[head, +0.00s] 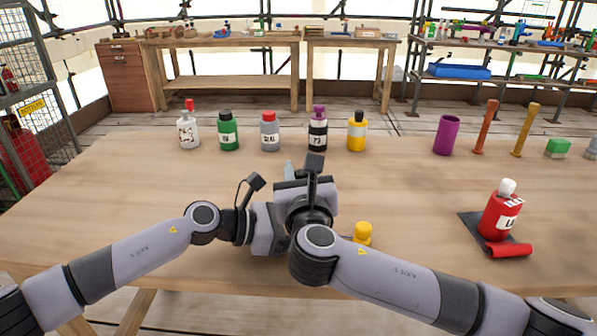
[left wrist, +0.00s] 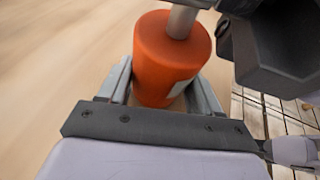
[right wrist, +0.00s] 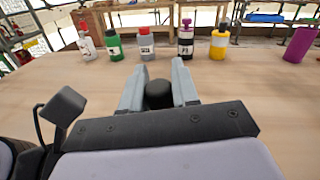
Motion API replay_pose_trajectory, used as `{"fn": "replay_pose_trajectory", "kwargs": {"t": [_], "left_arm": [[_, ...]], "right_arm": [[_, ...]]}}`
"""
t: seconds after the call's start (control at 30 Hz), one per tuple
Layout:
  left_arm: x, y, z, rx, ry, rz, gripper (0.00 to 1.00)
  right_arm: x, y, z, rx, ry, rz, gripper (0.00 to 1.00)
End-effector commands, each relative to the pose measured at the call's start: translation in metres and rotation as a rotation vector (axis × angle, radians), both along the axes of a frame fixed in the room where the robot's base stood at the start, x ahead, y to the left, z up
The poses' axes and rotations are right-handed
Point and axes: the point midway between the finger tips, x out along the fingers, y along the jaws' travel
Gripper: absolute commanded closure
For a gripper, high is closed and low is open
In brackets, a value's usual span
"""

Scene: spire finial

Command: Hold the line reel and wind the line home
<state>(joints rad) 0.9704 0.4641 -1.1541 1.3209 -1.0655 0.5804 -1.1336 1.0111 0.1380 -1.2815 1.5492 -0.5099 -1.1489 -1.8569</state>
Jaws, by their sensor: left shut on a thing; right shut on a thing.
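The line reel, an orange-red cylinder (left wrist: 168,62) with a pale patch on its side, sits between the fingers of my left gripper (left wrist: 163,90), which is shut on it. A grey metal rod (left wrist: 182,20) rises from its top. My right gripper (right wrist: 158,78) is shut on a short black round knob (right wrist: 158,95), seen in the right wrist view. In the head view my right gripper (head: 290,170) is over the middle of the bench, in front of the left hand. The reel is hidden there by my arms. How the knob joins the reel cannot be seen.
Several bottles, including a green one (head: 228,132) and a yellow one (head: 357,132), line the wooden bench (head: 110,190). A red bottle (head: 499,215) stands on a dark mat at right, beside a red roll (head: 508,250). A yellow-capped object (head: 362,232) is near my right arm.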

Motion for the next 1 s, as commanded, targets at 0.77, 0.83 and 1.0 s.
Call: {"fn": "replay_pose_trajectory", "kwargs": {"t": [0.77,0.83,1.0], "left_arm": [[0.0002,-0.0002,0.001,-0.002,-0.001,0.0,0.53],[0.0002,-0.0002,0.001,-0.002,-0.001,0.0,0.53],[0.0001,-0.0002,0.0009,-0.002,-0.001,0.0,0.53]], "right_arm": [[0.0009,-0.0062,0.0,0.011,-0.014,-0.149,0.49],[0.0009,-0.0062,0.0001,0.011,-0.015,-0.149,0.49],[-0.0017,-0.0058,0.0001,0.011,-0.015,-0.148,0.49]]}}
